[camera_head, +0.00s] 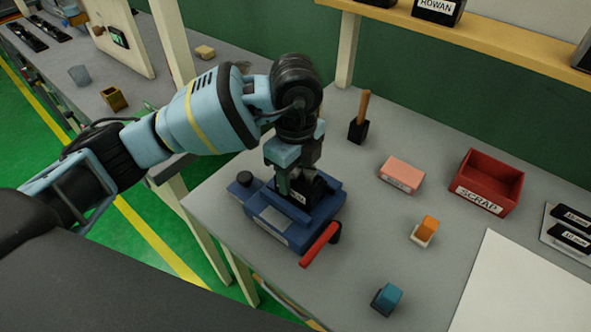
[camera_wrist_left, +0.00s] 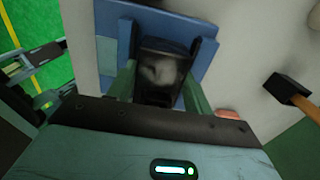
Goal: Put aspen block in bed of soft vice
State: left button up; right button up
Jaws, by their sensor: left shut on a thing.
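The soft vice (camera_head: 272,218) is blue with a red handle (camera_head: 320,245) and stands near the bench's left edge. It also shows in the left wrist view (camera_wrist_left: 204,60). My left gripper (camera_head: 294,180) points down over the vice, shut on a dark block (camera_head: 318,188) with a pale label. I take this for the aspen block; its label is mostly hidden by the fingers. In the left wrist view the block (camera_wrist_left: 160,50) sits between the fingers, with the blue vice around it. I cannot tell whether it touches the bed. My right gripper is not in view.
A mallet (camera_head: 359,128), a pink block (camera_head: 402,175), an orange piece in a pale holder (camera_head: 425,231) and a teal block (camera_head: 387,299) stand on the bench. A red SCRAP bin (camera_head: 488,180) and a white sheet (camera_head: 525,285) lie right. A shelf (camera_head: 480,40) hangs behind.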

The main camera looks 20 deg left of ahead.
aim_at(296, 175)
pick_arm(q)
jog(key=o, duration=1.1)
jog(key=shift+f, duration=0.1)
jog(key=shift+c, duration=0.2)
jog(key=shift+r, duration=3.9)
